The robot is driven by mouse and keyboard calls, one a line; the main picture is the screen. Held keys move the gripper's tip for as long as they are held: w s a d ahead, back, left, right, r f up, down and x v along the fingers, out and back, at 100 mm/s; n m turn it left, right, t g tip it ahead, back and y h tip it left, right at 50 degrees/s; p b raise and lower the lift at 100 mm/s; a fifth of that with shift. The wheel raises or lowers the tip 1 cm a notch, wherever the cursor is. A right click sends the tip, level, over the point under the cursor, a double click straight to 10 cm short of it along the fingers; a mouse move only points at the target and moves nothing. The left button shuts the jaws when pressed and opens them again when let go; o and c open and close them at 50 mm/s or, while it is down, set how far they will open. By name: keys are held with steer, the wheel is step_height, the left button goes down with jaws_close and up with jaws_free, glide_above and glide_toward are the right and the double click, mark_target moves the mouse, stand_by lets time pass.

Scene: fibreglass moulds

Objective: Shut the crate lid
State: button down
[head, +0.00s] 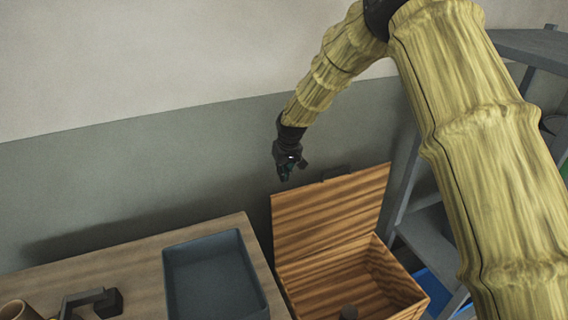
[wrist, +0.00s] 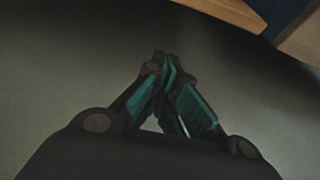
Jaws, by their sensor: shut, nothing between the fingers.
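The wooden crate (head: 408,284) stands at the lower right of the head view, beside the table's end. Its lid (head: 325,215) is raised, standing up at the back and leaning a little, so the inside shows. My gripper (head: 285,174) is shut and empty, pointing down near the lid's upper left corner, at about the height of its top edge; I cannot tell whether it is in front of the lid or behind it. In the wrist view my gripper (wrist: 165,62) has its fingertips together. A wooden edge (wrist: 228,12), perhaps the lid's, shows at the top right there.
A wooden table (head: 130,262) with a dark tray (head: 213,278) stands left of the crate. A clamp-like tool (head: 90,302) and a brown cup (head: 18,310) lie at its near left. A grey shelf (head: 425,235) stands to the right. A plain wall is behind.

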steer(key=s, duration=0.1)
steer(key=s+f+p, duration=0.1)
steer(key=s+d+p, duration=0.1)
steer(key=shift+s+f, duration=0.15)
steer(key=shift+s, duration=0.2)
steer(key=shift+s, duration=0.15)
stand_by(0.4)
